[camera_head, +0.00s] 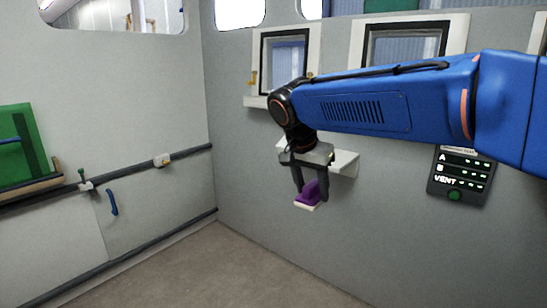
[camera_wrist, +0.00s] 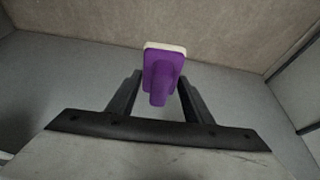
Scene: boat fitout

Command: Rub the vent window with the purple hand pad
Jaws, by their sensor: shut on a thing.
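The purple hand pad (camera_head: 309,192) has a pale base and is held between the fingers of my gripper (camera_head: 312,186), which points down in front of the grey wall. In the wrist view the purple pad (camera_wrist: 162,70) sits between the two dark fingers of my gripper (camera_wrist: 160,92), its pale edge on the far side. Two dark-framed windows show on the wall: a left window (camera_head: 285,62) and a right window (camera_head: 405,44) partly covered by my arm. I cannot tell which one is the vent window. The pad is below both and apart from them.
A small white shelf (camera_head: 345,163) juts from the wall behind my gripper. A dark panel (camera_head: 461,172) marked A, B and VENT, with a green button, hangs at right. Pipes (camera_head: 135,165) and a blue handle (camera_head: 112,202) are on the left wall. The floor (camera_head: 220,275) below looks clear.

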